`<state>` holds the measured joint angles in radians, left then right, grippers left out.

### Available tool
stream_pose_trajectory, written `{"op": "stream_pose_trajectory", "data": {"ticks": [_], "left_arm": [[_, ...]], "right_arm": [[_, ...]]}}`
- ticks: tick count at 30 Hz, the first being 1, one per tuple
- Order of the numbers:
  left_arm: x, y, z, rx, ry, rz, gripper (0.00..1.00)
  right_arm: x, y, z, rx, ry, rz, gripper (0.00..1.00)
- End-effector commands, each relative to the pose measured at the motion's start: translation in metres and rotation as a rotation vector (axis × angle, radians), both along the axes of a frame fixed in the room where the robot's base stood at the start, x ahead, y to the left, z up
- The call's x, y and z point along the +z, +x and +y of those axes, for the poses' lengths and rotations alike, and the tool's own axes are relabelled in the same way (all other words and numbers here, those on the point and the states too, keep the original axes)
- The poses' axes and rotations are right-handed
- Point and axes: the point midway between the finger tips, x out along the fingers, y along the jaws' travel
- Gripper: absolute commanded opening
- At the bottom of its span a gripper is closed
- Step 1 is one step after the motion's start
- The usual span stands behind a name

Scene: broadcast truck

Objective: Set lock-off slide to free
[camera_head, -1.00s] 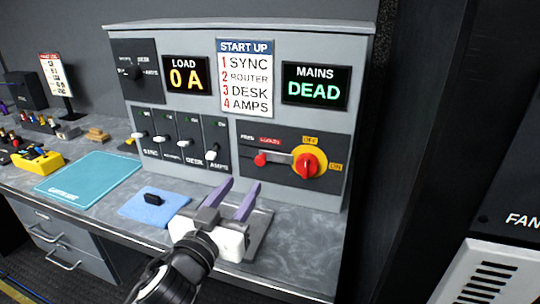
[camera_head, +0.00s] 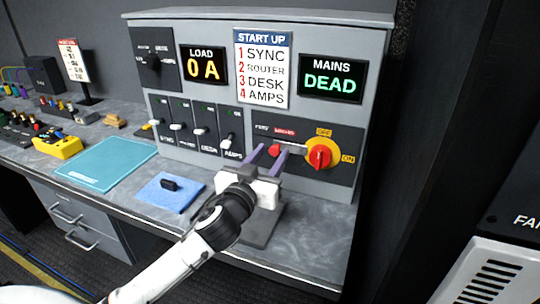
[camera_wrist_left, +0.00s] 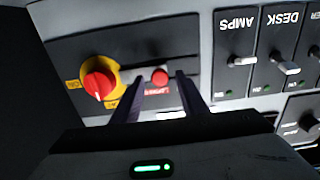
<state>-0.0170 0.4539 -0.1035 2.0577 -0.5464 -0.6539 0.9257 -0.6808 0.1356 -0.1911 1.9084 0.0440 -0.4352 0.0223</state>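The lock-off slide is a small red knob (camera_head: 274,149) on a grey bar, on the dark panel below the red LOCKED label (camera_head: 284,132). Its bar runs right towards the red rotary handle (camera_head: 319,156) on a yellow disc. My left gripper (camera_head: 270,155) is open, its two purple fingers pointing at the slide. In the left wrist view, which is upside down, the red knob (camera_wrist_left: 160,76) shows between the fingertips (camera_wrist_left: 160,80). I cannot tell whether the fingers touch it. The fingers partly hide the bar in the head view. My right gripper is out of view.
The displays read LOAD 0 A (camera_head: 203,65) and MAINS DEAD (camera_head: 331,79). Several white-tipped breaker switches (camera_head: 199,131) are left of the slide. A blue pad (camera_head: 169,193) with a black item and a teal mat (camera_head: 107,163) lie on the counter.

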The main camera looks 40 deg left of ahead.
Motion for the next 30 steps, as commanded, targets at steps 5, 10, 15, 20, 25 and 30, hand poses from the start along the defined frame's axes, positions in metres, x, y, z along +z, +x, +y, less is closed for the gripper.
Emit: {"op": "stream_pose_trajectory", "data": {"ticks": [5,10,15,20,25,30], "left_arm": [[0.000,0.000,0.000,0.000,0.000,0.000,0.16],[0.000,0.000,0.000,0.000,0.000,0.000,0.00],[-0.001,-0.002,0.008,0.002,0.001,0.002,0.00],[-0.002,-0.009,0.036,0.003,0.003,0.006,0.00],[-0.001,-0.012,0.049,0.002,0.001,0.002,0.00],[-0.001,-0.012,0.050,0.005,0.001,0.002,0.00]], "right_arm": [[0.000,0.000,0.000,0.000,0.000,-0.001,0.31],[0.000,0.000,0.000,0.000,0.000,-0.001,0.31],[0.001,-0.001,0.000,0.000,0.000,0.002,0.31],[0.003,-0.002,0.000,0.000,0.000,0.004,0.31],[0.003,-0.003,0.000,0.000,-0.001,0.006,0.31],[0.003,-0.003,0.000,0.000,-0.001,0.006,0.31]]}}
